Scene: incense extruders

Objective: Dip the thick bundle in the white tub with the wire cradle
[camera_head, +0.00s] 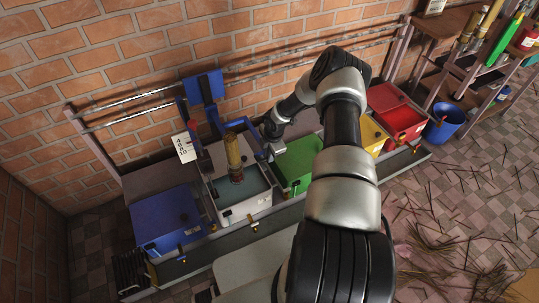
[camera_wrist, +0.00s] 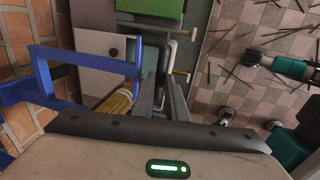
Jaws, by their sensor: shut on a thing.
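The white tub (camera_head: 262,203) holds blue-grey liquid and stands in a row of tubs by the brick wall. The thick tan bundle (camera_head: 233,152) is upright over it, its dark red lower end at or in the liquid; I cannot tell how deep. Its tan end shows in the wrist view (camera_wrist: 117,103), beside a blue frame (camera_wrist: 85,52). The blue frame (camera_head: 216,122) also stands behind the tub in the head view. My gripper (camera_wrist: 165,72) is at the tub's right side, shut on what looks like a grey bent handle (camera_wrist: 172,40). The wire cradle is not clearly visible.
A blue tub (camera_head: 165,217) is at the left, a green one (camera_head: 299,162) at the right, then yellow and a red one (camera_head: 398,120). A blue bucket (camera_head: 443,122) stands by the shelves. Loose sticks litter the floor at the right.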

